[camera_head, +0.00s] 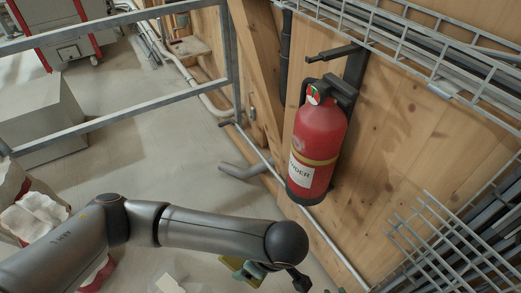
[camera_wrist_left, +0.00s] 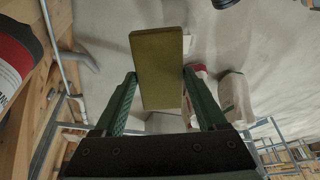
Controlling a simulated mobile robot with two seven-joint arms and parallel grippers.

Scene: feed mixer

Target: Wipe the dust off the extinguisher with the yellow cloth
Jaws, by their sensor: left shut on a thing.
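The red fire extinguisher (camera_head: 318,138) hangs upright from a dark bracket on the wooden wall, with a black handle, a yellow band and a white label. Its surface looks slightly dull, but I cannot make out the dust clearly. Part of it shows at the left edge of the left wrist view (camera_wrist_left: 14,62). My left gripper (camera_wrist_left: 158,76) is shut on the yellow cloth (camera_wrist_left: 157,58), a flat olive-yellow block between its green fingers. In the head view the cloth is mostly hidden behind my left forearm, below and left of the extinguisher, apart from it. My right gripper is out of view.
A wire cable tray (camera_head: 430,50) runs along the wall above right of the extinguisher. Another wire grid (camera_head: 440,235) is at lower right. A metal rail frame (camera_head: 110,122) stands at left, near a grey box (camera_head: 42,115).

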